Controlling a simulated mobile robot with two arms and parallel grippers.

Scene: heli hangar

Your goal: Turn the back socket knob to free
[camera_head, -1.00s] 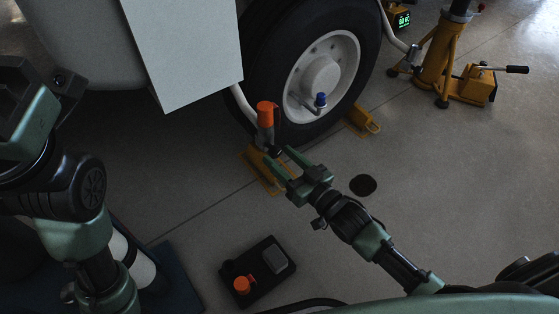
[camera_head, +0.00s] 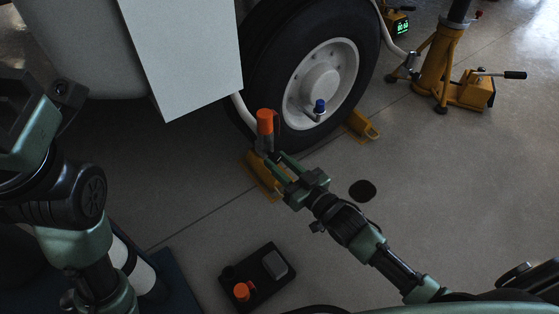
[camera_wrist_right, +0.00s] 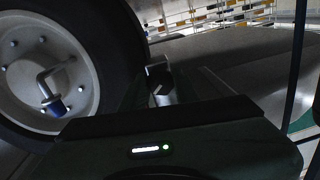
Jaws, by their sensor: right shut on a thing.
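No part is clearly marked as the back socket knob. An orange-topped upright piece (camera_head: 265,122) with a grey body and dark lower end stands beside the wheel. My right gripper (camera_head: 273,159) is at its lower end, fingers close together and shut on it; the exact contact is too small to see. In the right wrist view a grey cylindrical piece (camera_wrist_right: 164,94) shows beyond the dark gripper housing. A blue-capped piece (camera_head: 320,106) sits on the wheel hub and also shows in the wrist view (camera_wrist_right: 55,107).
The large tyre (camera_head: 264,75) and a white panel (camera_head: 185,55) stand close behind. Yellow chocks (camera_head: 262,177) flank the wheel. A black box with an orange knob (camera_head: 242,291) lies on the floor in front. A yellow jack stand (camera_head: 437,70) is at upper right. Right floor is mostly clear.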

